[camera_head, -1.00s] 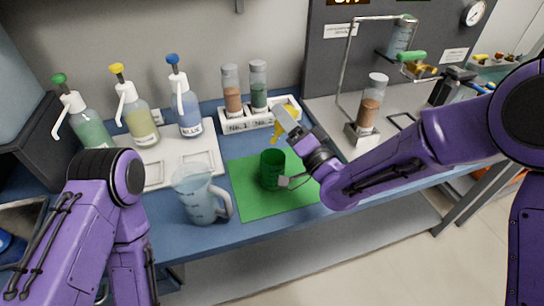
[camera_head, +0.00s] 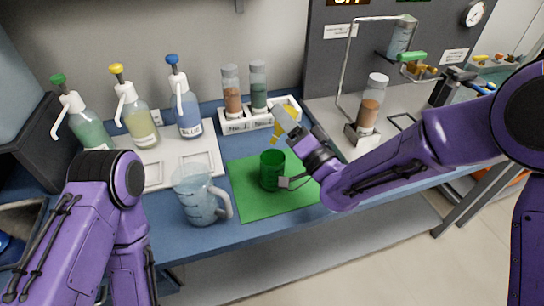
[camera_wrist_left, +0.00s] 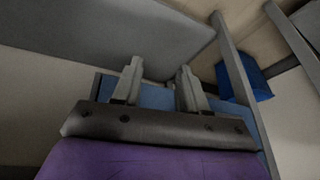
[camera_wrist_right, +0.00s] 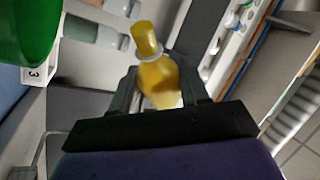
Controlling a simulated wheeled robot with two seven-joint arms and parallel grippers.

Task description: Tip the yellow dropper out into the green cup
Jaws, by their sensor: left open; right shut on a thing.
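The green cup (camera_head: 272,170) stands upright on the green mat (camera_head: 247,203). It also shows at the upper left of the right wrist view (camera_wrist_right: 22,30). My right gripper (camera_head: 291,138) is shut on the yellow dropper (camera_head: 283,124) and holds it above the cup, near its far right side. The dropper is tilted, with its end pointing down and left. In the right wrist view the yellow dropper (camera_wrist_right: 156,75) sits between the two fingers. My left gripper (camera_wrist_left: 158,85) is open and empty in the left wrist view; the head view does not show its fingers.
A clear pitcher (camera_head: 202,196) stands left of the mat. Several pump bottles stand on the white tray (camera_head: 201,158) at the back left. A white rack (camera_head: 234,126) with two vials is behind the mat. A metal stand (camera_head: 352,60) with a vial is at the right.

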